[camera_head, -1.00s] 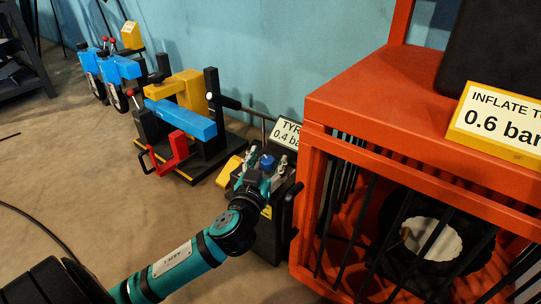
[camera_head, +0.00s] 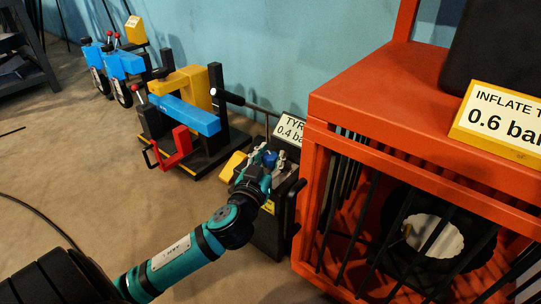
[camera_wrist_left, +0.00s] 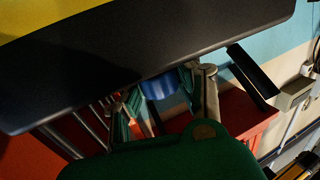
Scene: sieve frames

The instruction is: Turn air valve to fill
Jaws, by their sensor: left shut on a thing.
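The air valve shows as a blue knob (camera_head: 270,158) on top of a dark box-like unit (camera_head: 268,228), left of the orange cage. My left gripper (camera_head: 266,163) reaches it from the front, with grey fingers on either side of the knob. In the left wrist view, the blue knob (camera_wrist_left: 160,85) sits between my two fingers (camera_wrist_left: 165,95), partly hidden by a black panel and my green gripper body. The fingers look closed on the knob, though the contact is partly hidden. The valve's markings cannot be read. My right gripper is not in view.
The orange cage (camera_head: 400,95) stands close on the right, with a tyre-like black ring (camera_head: 440,220) inside and a 0.6 bar sign (camera_head: 500,122) on top. A sign reading 0.4 (camera_head: 291,128) stands behind the valve. A blue and yellow machine (camera_head: 185,112) stands left; open floor lies in front.

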